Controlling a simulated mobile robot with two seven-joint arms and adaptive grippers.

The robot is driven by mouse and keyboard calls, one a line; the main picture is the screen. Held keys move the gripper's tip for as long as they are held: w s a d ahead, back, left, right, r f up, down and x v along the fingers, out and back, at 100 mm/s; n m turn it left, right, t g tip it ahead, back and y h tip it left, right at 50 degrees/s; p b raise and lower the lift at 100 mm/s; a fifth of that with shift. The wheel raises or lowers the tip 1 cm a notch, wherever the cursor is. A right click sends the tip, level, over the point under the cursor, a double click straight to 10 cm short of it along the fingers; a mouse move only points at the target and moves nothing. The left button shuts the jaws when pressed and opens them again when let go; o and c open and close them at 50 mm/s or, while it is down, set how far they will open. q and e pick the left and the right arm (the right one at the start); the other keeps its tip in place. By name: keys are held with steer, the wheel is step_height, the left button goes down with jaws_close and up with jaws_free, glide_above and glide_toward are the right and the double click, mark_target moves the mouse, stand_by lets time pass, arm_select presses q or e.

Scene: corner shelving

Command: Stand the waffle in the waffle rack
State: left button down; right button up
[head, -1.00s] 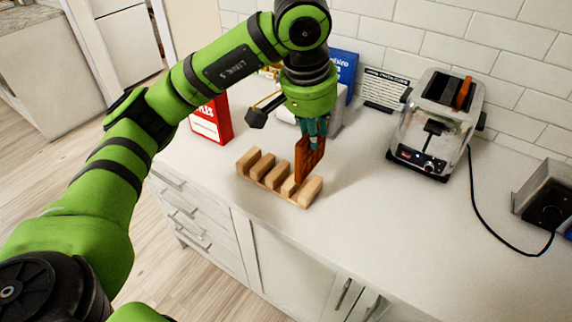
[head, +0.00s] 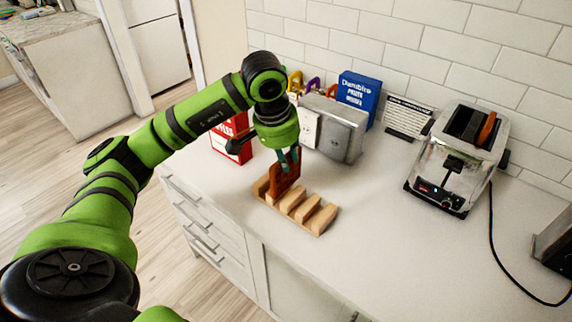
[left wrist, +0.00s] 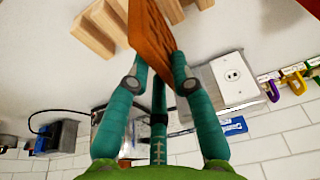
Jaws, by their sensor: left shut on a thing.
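The brown waffle (head: 285,178) is upright in my left gripper (head: 290,158). My left gripper is shut on its upper edge. The wooden waffle rack (head: 318,232) stands on the counter, with several angled blocks in a row. The waffle is at the rack's left end, near the first blocks. I cannot tell whether its lower edge is down in a slot or just above. In the left wrist view the waffle (left wrist: 150,35) is between the fingers, with the rack's blocks (left wrist: 95,25) beside and beyond it. My right gripper is not in view.
A chrome toaster (head: 455,165) with an orange-brown piece in a slot stands at right, its cord trailing. Behind the rack are a red box (head: 228,145), a grey metal box (head: 342,132) and a blue box (head: 360,95). The counter right of the rack is clear.

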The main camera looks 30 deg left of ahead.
arm_select(q)
step_height(320, 180, down, 4)
steer(key=shift+r+p, duration=0.2)
steer(key=shift+p, duration=0.45)
steer(key=shift+f, duration=0.1)
steer(key=shift+f+b, duration=0.15)
steer(key=shift+b, duration=0.15)
steer(key=c, duration=1.1)
jaws_free()
